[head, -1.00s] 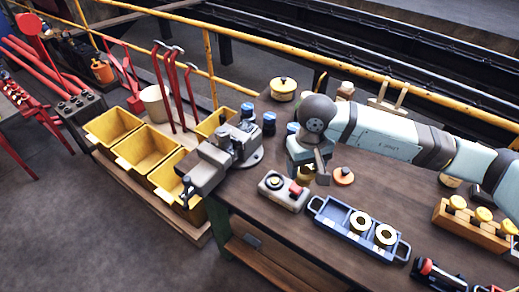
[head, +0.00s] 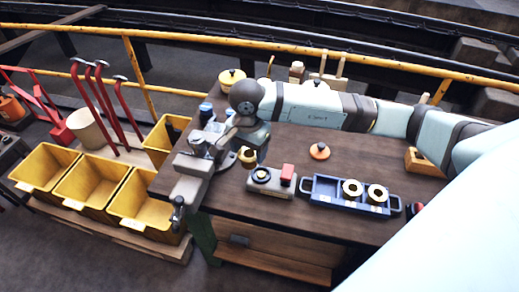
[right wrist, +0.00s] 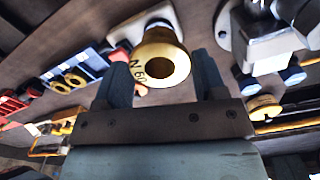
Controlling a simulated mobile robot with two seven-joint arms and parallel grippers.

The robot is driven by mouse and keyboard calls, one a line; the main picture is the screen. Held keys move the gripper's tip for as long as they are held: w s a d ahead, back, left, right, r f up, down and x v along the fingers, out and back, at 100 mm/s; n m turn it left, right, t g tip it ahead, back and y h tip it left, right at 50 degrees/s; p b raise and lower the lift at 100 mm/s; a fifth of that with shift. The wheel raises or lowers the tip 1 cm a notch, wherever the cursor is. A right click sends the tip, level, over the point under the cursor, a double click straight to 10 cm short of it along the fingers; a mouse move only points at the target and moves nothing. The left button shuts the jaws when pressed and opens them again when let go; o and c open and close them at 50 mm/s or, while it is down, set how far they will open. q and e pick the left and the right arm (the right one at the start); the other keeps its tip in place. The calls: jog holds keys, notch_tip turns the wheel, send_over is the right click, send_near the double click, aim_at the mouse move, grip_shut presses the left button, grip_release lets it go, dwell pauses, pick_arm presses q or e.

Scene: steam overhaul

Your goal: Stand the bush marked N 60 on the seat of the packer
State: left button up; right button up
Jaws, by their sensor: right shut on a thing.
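The brass bush marked N 60 (right wrist: 162,62) sits between the fingers of my right gripper (right wrist: 165,85), which is shut on it; its flanged, open end faces the wrist camera. In the head view the bush (head: 247,158) hangs low below my right gripper (head: 251,150), behind and left of a grey box. This box (head: 270,184), with a dark round top and a red block, seems to be the packer; its seat is hard to make out. In the right wrist view the bush partly hides the box. My left gripper is out of view.
A grey vise (head: 195,165) stands close left of my right gripper. A blue tray (head: 332,199) with two brass rings is right of the box. Yellow bins (head: 92,182) stand left of the bench. Bare bench top lies toward the back right.

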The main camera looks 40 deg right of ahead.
jog(key=d+m, duration=0.1)
jog(key=m, duration=0.2)
jog(key=f+m, duration=0.1)
jog(key=m, duration=0.3)
jog(key=d+f+m+b, duration=0.1)
jog(key=m, duration=0.3)
jog(key=shift+w+d, duration=0.3)
jog(key=shift+w, duration=0.05)
jog(key=shift+w+d+f+m+b, duration=0.1)
jog(key=shift+d+f+m+b, duration=0.35)
jog(key=shift+f+m, duration=1.05)
jog(key=shift+w+d+f+m+b, duration=0.1)
jog(key=shift+d+f+m+b, duration=0.4)
jog(key=shift+m, duration=1.65)
jog(key=shift+w+d+f+m+b, duration=0.15)
jog(key=shift+f+m+b, duration=0.55)
jog(key=shift+f+m, duration=0.9)
jog(key=shift+s+r+m, duration=0.1)
jog(key=shift+r+m, duration=0.15)
jog(key=shift+r, duration=0.05)
jog(key=shift+f+b, duration=1)
jog(key=shift+b, duration=0.1)
